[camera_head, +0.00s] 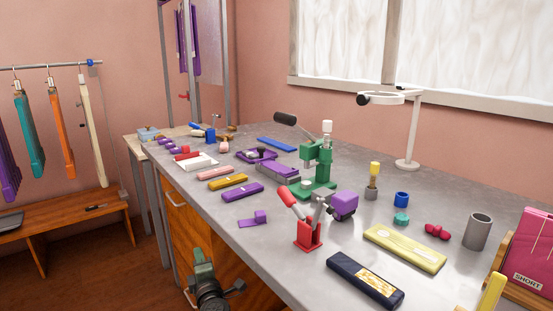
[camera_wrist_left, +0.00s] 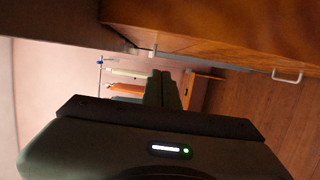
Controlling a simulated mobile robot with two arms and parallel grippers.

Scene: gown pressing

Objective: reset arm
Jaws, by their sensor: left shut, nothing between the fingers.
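My left gripper (camera_head: 203,258) is low in front of the workbench's wooden front, below the level of the top, with its green fingers pointing up in the head view. In the left wrist view the two fingers (camera_wrist_left: 163,76) lie together, shut, with nothing between them. They are apart from the bench and from everything on it. My right gripper is in neither view.
The grey workbench top (camera_head: 225,208) holds a green press (camera_head: 318,165), a red clamp (camera_head: 308,233), a yellow box (camera_head: 404,248) and a dark box (camera_head: 365,281). A drawer handle (camera_head: 175,199) sticks out. A wooden bench (camera_head: 75,224) stands left under hanging garments; floor between is clear.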

